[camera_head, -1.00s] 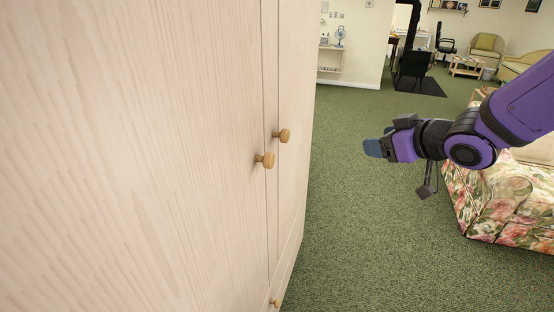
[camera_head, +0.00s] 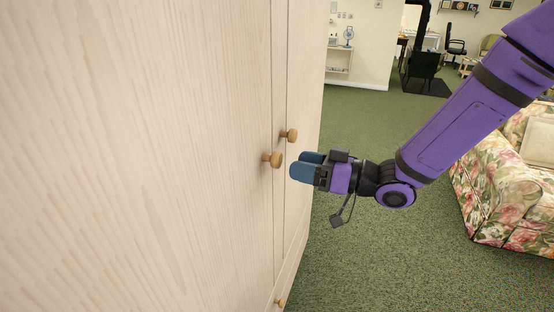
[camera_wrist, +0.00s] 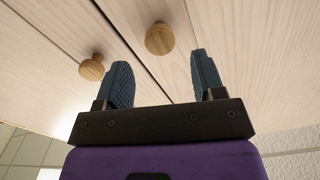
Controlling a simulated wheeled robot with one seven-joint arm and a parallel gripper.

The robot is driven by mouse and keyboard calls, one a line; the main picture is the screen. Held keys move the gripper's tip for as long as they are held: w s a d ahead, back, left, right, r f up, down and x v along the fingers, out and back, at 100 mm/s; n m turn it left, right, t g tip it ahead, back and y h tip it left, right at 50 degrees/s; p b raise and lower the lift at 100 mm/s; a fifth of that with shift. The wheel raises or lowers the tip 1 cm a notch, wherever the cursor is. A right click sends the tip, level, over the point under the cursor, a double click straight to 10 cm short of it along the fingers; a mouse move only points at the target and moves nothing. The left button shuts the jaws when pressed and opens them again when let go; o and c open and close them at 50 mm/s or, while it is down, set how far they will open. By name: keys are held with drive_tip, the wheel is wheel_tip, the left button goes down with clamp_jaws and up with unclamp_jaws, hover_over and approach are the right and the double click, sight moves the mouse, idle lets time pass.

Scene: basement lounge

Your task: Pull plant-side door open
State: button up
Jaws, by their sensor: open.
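A tall pale wood cabinet has a near door (camera_head: 150,150) and a far door (camera_head: 304,90) with a vertical seam between them. The near door's round wooden knob (camera_head: 272,159) and the far door's knob (camera_head: 290,135) sit beside that seam. My gripper (camera_head: 304,164) is open and empty just right of the knobs, pointing at the cabinet. In the wrist view, one knob (camera_wrist: 159,39) lies ahead of the gap between my fingers (camera_wrist: 161,72), and the other knob (camera_wrist: 92,67) is left of them. Both doors look shut. No plant shows, so I cannot tell which door is plant-side.
A lower knob (camera_head: 280,302) shows at the cabinet's bottom. A floral sofa (camera_head: 500,190) stands to the right, beyond my arm. Green carpet (camera_head: 370,260) between sofa and cabinet is clear. A shelf with a fan (camera_head: 348,36) and black chairs are far back.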

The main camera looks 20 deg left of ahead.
sight(281, 161)
drive_tip(key=shift+w+a, duration=0.15)
drive_tip(key=shift+a, duration=1.4)
drive_tip(key=shift+w+a, duration=0.1)
drive_tip(key=shift+a, duration=1.4)
clamp_jaws()
drive_tip(key=shift+d, duration=0.15)
